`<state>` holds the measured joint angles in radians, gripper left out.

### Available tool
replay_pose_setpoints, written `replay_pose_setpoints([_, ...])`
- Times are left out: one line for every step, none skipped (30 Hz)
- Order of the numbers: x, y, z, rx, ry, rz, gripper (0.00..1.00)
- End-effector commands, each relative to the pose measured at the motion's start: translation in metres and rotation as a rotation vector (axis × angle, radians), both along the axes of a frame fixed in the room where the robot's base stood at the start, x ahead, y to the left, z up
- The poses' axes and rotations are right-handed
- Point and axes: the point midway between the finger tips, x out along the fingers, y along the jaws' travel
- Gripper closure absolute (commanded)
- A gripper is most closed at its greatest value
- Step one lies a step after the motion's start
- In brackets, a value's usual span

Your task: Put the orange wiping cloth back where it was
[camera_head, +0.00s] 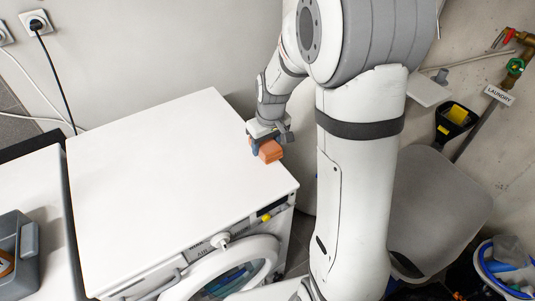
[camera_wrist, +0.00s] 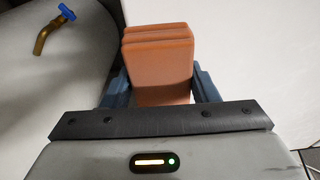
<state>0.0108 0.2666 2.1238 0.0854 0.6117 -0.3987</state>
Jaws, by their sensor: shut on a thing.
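The orange wiping cloth (camera_head: 270,151) is a folded, block-like stack of layers. It is at the right edge of the white washing machine's top (camera_head: 170,170) in the head view. My gripper (camera_head: 267,138) is shut on it. In the wrist view the cloth (camera_wrist: 158,62) stands between the two blue-grey fingers of my gripper (camera_wrist: 160,88), with a finger on each side. I cannot tell whether the cloth touches the machine top or hangs just above it.
The rest of the machine top is bare. A second white surface with a grey box (camera_head: 18,250) stands at the left. A tap with a blue handle (camera_wrist: 67,12) shows in the wrist view.

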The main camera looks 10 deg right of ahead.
Motion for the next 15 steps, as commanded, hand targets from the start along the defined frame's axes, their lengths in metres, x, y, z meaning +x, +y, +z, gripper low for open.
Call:
replay_pose_setpoints([0.000,0.000,-0.007,0.000,0.003,-0.001,0.71])
replay_pose_setpoints([0.000,0.000,-0.009,0.000,0.002,-0.001,0.71])
replay_pose_setpoints([0.000,-0.001,-0.012,0.000,0.001,-0.001,0.71])
replay_pose_setpoints([0.000,-0.001,-0.015,0.000,0.002,-0.001,0.71])
replay_pose_setpoints([0.000,-0.001,-0.018,0.000,0.002,-0.001,0.71])
replay_pose_setpoints([0.000,-0.001,-0.024,0.000,0.002,-0.001,0.71])
replay_pose_setpoints([-0.001,-0.001,-0.029,0.000,0.004,-0.001,0.71])
replay_pose_setpoints([0.000,-0.001,-0.033,0.000,0.003,-0.001,0.71])
replay_pose_setpoints([-0.001,-0.001,-0.039,0.000,0.003,-0.001,0.71])
replay_pose_setpoints([0.000,-0.001,-0.043,0.000,0.003,-0.002,0.71])
replay_pose_setpoints([0.000,-0.001,-0.046,0.001,0.002,-0.002,0.71])
replay_pose_setpoints([0.000,-0.001,-0.048,0.000,0.001,-0.002,0.71])
replay_pose_setpoints([0.000,-0.001,-0.049,0.000,0.001,-0.003,0.71])
replay_pose_setpoints([0.000,-0.001,-0.050,0.000,0.000,-0.003,0.71])
replay_pose_setpoints([0.000,-0.001,-0.050,0.000,-0.001,-0.003,0.71])
